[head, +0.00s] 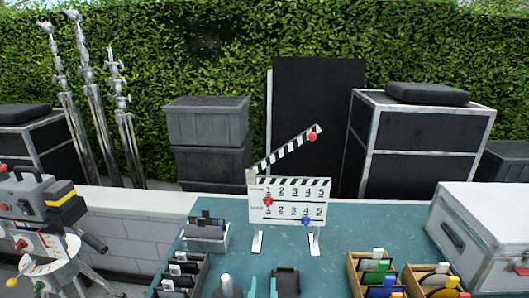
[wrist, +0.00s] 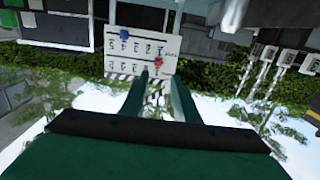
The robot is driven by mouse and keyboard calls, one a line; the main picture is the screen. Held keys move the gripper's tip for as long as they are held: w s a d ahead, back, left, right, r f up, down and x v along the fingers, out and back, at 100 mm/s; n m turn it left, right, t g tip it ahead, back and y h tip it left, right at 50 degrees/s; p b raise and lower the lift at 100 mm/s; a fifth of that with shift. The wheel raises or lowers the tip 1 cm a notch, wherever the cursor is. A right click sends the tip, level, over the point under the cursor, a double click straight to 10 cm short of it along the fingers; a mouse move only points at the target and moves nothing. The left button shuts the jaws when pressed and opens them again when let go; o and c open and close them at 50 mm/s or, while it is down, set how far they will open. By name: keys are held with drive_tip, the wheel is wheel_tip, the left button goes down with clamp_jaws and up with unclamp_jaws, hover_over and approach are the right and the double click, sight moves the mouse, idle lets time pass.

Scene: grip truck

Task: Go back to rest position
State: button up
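My gripper (head: 263,285) shows at the bottom edge of the head view, with two teal fingertips apart. In the wrist view my gripper (wrist: 159,78) has its two green fingers spread, with nothing between them. A white clapperboard (head: 288,211) stands upright on the table (head: 350,232) beyond the gripper, with its striped stick raised. It also shows upside down in the wrist view (wrist: 137,48). Red and blue round pieces sit on the board, and a red one is on the stick. The gripper is apart from the board.
Wooden trays (head: 354,274) of coloured items are at front right, beside a white case (head: 487,226). A dark tray (head: 161,288) and grey bin (head: 205,234) are at left. A camera-like device (head: 32,200) stands far left.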

drive_tip(key=s+f+g+y, duration=0.1)
drive_tip(key=s+f, duration=1.4)
drive_tip(key=s, duration=0.2)
drive_tip(key=s+f+g, duration=0.1)
drive_tip(key=s+f, duration=0.1)
drive_tip(key=s, duration=1.6)
drive_tip(key=shift+f+n, duration=0.2)
drive_tip(key=shift+n, duration=0.1)
